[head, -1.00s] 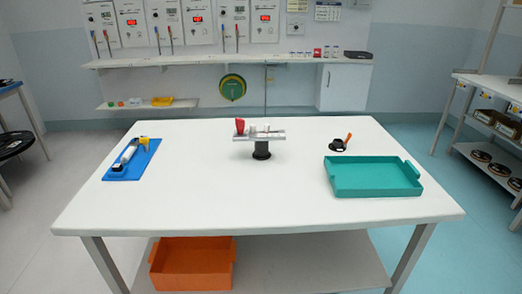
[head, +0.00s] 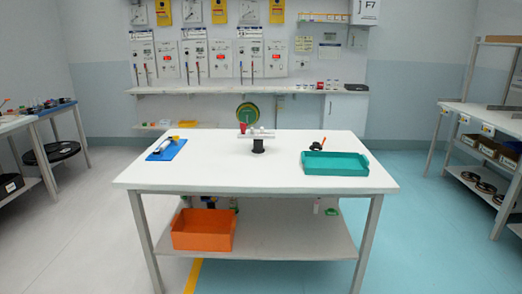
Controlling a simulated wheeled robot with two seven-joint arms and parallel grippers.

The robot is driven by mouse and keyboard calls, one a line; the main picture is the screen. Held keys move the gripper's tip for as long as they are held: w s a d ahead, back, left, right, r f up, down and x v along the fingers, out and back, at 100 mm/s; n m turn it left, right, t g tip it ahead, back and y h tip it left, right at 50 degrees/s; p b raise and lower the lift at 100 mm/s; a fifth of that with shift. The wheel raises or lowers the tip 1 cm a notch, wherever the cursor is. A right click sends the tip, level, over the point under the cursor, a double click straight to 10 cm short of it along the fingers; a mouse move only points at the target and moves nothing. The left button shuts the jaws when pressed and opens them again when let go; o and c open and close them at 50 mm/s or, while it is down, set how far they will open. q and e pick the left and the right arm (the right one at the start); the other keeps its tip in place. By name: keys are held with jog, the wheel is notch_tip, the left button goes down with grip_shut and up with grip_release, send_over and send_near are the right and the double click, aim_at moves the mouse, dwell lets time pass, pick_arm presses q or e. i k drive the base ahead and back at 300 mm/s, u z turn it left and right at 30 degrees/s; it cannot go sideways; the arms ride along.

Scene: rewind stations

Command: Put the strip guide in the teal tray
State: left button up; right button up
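The teal tray (head: 337,171) stands on the right of the white table and looks empty. At the table's centre a grey bar (head: 262,136) sits on a short black stand (head: 258,147), with a red piece (head: 243,127) and small pale parts on it. A small black object with an orange handle (head: 318,145) lies just behind the tray, outside it. I cannot tell for sure which of these is the strip guide. Neither of my grippers is in view.
A blue mat (head: 176,152) with a white, black and yellow tool (head: 163,145) lies at the table's left. An orange bin (head: 203,242) is on the lower shelf (head: 290,240). Side tables stand left and right. The floor around the white table (head: 240,178) is clear.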

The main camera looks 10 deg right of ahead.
aim_at(334, 165)
jog(key=u, duration=0.65)
jog(key=i, duration=1.4)
jog(key=z, duration=0.5)
